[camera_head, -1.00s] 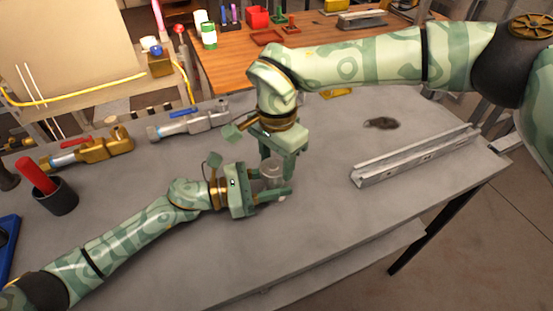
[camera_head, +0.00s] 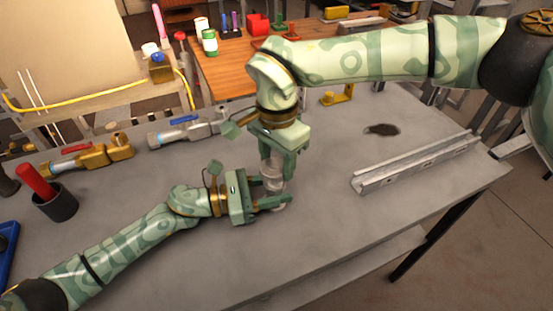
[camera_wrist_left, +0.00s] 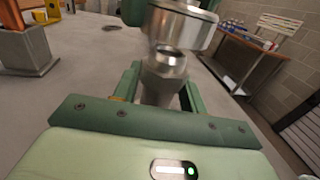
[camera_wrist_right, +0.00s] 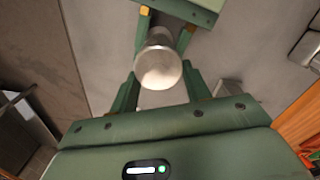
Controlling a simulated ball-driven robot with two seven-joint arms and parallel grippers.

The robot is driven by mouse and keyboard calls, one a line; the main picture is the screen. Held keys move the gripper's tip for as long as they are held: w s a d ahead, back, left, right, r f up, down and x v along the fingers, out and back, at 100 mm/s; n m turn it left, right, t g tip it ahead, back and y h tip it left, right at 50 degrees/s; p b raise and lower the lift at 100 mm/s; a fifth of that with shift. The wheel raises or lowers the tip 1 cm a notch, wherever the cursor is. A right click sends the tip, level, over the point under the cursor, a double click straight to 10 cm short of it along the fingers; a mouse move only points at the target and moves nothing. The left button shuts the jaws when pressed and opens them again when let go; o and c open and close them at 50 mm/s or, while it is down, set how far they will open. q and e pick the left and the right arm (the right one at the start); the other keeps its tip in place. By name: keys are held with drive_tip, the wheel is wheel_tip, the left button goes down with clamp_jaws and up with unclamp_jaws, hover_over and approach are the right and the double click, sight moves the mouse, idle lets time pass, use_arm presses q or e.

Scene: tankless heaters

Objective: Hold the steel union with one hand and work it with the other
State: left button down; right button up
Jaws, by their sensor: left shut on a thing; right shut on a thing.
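The steel union (camera_head: 272,182) stands upright above the grey bench, in two silver parts. My left gripper (camera_head: 273,203) comes in from the left, shut on the narrower lower part (camera_wrist_left: 160,82). My right gripper (camera_head: 284,172) reaches down from above, shut on the wider upper part (camera_wrist_left: 182,24). In the left wrist view the lower part's open rim shows beneath the upper part; I cannot tell whether they touch. The right wrist view shows a round silver end (camera_wrist_right: 158,68) between the right fingers, with the left fingers just beyond. Fingers hide part of the union.
A metal channel (camera_head: 415,165) lies at the right of the bench. Brass (camera_head: 95,155) and silver (camera_head: 185,132) valve assemblies lie at the back left, near a dark cup with a red-handled tool (camera_head: 58,205). A yellow bracket (camera_head: 340,95) stands behind. The bench front is clear.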

sight(277, 164)
use_arm(q)
drive_tip(key=shift+s+f, duration=0.15)
drive_tip(key=shift+f, duration=0.25)
use_arm(e)
drive_tip(key=shift+r, duration=1.95)
use_arm(q)
drive_tip(key=c, duration=0.9)
unclamp_jaws()
drive_tip(key=shift+o, duration=0.9)
drive_tip(key=shift+r, duration=0.15)
